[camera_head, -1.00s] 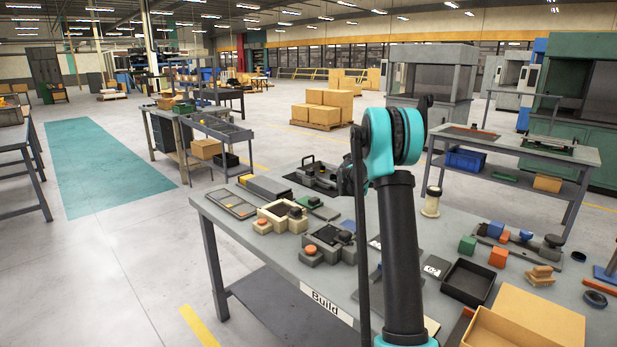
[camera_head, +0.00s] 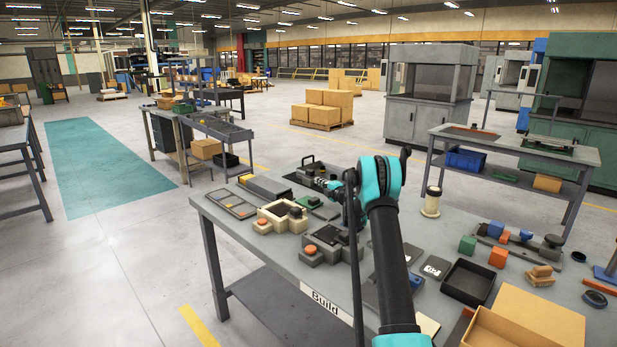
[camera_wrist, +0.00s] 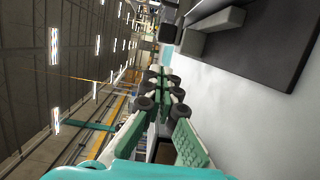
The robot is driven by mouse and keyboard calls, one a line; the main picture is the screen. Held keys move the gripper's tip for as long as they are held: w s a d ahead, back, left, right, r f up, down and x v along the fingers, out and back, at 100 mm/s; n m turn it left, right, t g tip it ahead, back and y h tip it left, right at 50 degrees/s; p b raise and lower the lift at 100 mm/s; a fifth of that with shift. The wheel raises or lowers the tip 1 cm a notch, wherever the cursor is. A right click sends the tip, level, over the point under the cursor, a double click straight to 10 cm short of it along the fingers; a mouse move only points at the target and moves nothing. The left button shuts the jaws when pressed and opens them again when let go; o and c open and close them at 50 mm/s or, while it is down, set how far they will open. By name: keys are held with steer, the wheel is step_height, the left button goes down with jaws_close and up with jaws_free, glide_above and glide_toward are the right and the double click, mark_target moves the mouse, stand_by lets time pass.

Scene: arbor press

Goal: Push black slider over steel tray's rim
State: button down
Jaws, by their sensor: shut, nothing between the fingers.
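A dark tray-like fixture (camera_head: 291,178), likely the steel tray, lies at the back of the bench in the head view. A black handle-shaped part (camera_head: 307,160) stands at its far edge; I cannot tell whether it is the slider. My gripper (camera_head: 322,183) is low beside the fixture and partly hides it. In the wrist view my gripper (camera_wrist: 163,77) is shut and empty. A dark panel (camera_wrist: 270,55) with a grey bar (camera_wrist: 212,24) is at the upper right. A small black block (camera_wrist: 170,33) is beyond the fingertips; contact cannot be told.
A cream fixture (camera_head: 264,224) and a grey fixture (camera_head: 311,257) stand nearer on the bench (camera_head: 284,268). A flat framed tray (camera_head: 232,204) is at the left. A black bin (camera_head: 468,283), a cardboard box (camera_head: 530,318) and coloured blocks are at the right.

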mark_target(311, 173)
steer(key=x, duration=1)
stand_by(0.3)
